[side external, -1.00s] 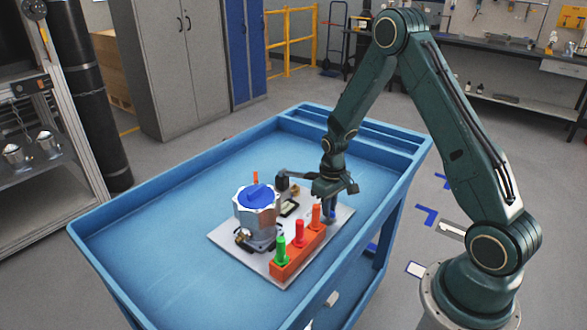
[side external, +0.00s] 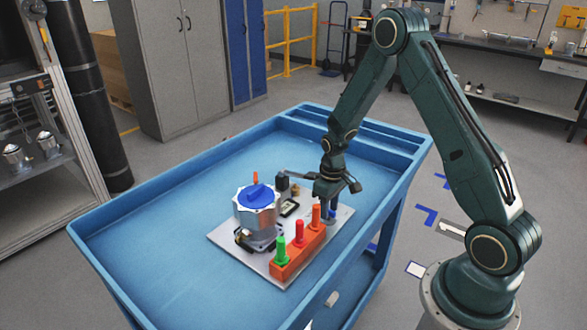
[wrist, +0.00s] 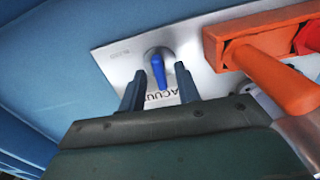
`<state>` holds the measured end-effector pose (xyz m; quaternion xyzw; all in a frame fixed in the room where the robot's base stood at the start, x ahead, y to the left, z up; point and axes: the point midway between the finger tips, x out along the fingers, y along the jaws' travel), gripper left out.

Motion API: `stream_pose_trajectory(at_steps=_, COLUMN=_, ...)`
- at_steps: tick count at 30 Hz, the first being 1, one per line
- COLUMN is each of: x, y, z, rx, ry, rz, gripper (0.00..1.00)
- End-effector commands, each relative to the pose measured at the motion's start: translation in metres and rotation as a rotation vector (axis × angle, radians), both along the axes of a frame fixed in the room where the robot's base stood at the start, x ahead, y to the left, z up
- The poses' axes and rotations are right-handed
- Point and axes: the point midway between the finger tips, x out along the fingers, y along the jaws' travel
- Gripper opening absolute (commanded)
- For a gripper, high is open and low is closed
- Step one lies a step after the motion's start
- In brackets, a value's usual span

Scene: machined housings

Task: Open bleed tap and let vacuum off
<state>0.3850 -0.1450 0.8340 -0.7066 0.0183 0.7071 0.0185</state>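The bleed tap is a small blue lever (wrist: 158,72) on the pale plate, close to the printed words "BLEED" and "VACUUM", in the wrist view. In the side view its blue part (side external: 332,214) shows just below my gripper. My gripper (wrist: 160,88) is open, with one finger on each side of the lever's near end. A gap shows between the lever and each finger, so I see no contact. The silver housing (side external: 257,212) with a blue top stands on the same plate (side external: 262,268), to the left in the side view.
An orange block (side external: 290,257) with green, red and orange pegs stands close to the tap; its orange peg (wrist: 275,75) is just right of my gripper in the wrist view. A dark upright part (side external: 283,186) stands behind the housing. The blue cart top (side external: 150,235) is clear at left.

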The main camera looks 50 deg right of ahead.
Motion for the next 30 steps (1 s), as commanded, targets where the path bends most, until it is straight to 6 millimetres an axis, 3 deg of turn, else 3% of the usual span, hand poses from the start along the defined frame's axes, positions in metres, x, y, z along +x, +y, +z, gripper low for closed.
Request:
stream_pose_trajectory(at_steps=8, x=0.000, y=0.000, z=0.003, rx=0.000, ry=-0.001, rz=0.000, gripper=0.33)
stream_pose_trajectory(at_steps=14, x=0.001, y=0.000, z=0.017, rx=-0.001, ry=-0.003, rz=0.000, gripper=0.33)
stream_pose_trajectory(at_steps=30, x=0.001, y=0.000, z=0.093, rx=-0.001, ry=-0.005, rz=0.000, gripper=0.33)
